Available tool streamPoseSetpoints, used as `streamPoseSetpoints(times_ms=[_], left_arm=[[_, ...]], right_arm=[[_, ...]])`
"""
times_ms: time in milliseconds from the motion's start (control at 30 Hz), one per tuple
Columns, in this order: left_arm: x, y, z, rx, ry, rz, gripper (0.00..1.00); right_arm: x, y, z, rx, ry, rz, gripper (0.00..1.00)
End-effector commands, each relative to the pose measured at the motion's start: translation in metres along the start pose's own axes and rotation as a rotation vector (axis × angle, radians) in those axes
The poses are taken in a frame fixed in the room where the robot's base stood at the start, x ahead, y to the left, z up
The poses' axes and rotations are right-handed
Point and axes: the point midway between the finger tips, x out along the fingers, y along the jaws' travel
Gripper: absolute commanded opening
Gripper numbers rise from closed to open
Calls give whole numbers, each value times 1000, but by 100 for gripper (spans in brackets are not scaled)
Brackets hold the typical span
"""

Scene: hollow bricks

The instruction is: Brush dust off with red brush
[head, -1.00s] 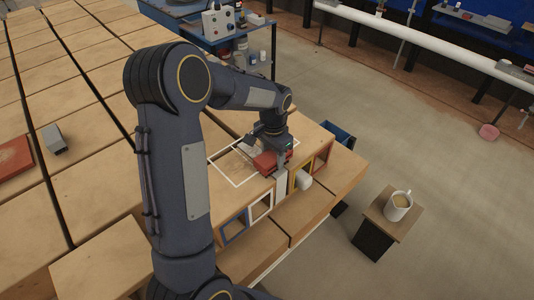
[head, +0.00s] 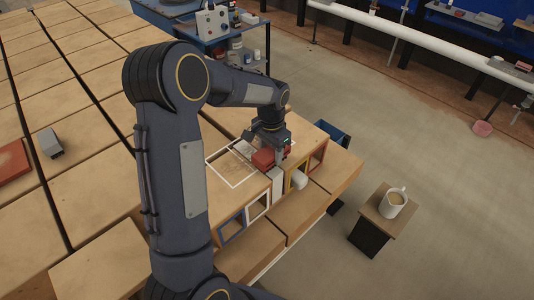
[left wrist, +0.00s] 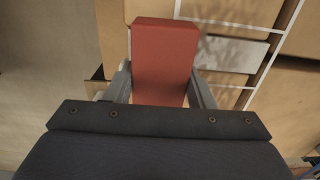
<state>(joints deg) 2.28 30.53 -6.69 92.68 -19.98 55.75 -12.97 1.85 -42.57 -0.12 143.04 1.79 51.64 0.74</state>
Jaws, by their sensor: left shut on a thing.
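My left gripper (head: 268,147) is shut on the red brush (head: 263,159), low over the near end of the wooden bench. In the left wrist view the red brush (left wrist: 165,60) sits between the two fingers (left wrist: 160,85). A white outlined rectangle (head: 244,182) on the bench top lies just left of the brush. A pale dusty patch shows inside it, partly hidden by the gripper. I cannot tell whether the bristles touch the surface. My right gripper is not in view.
Coloured square frames stand along the bench edge: blue (head: 232,229), white (head: 258,206) and red (head: 318,156). A grey block (head: 50,143) and a red slab (head: 12,160) lie at the left. A mug (head: 393,202) stands on a small stand.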

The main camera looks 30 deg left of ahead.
Motion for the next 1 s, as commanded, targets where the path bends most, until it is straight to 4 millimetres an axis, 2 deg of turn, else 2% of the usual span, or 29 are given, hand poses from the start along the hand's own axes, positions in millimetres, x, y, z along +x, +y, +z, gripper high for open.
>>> streamPoseSetpoints(times_ms=[800, 1000], left_arm=[[-2, 1, -83, 1, 0, 1, 31], [-1, 1, -93, 0, 1, 0, 31]], right_arm=[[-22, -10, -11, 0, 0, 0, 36], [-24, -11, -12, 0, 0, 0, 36]])
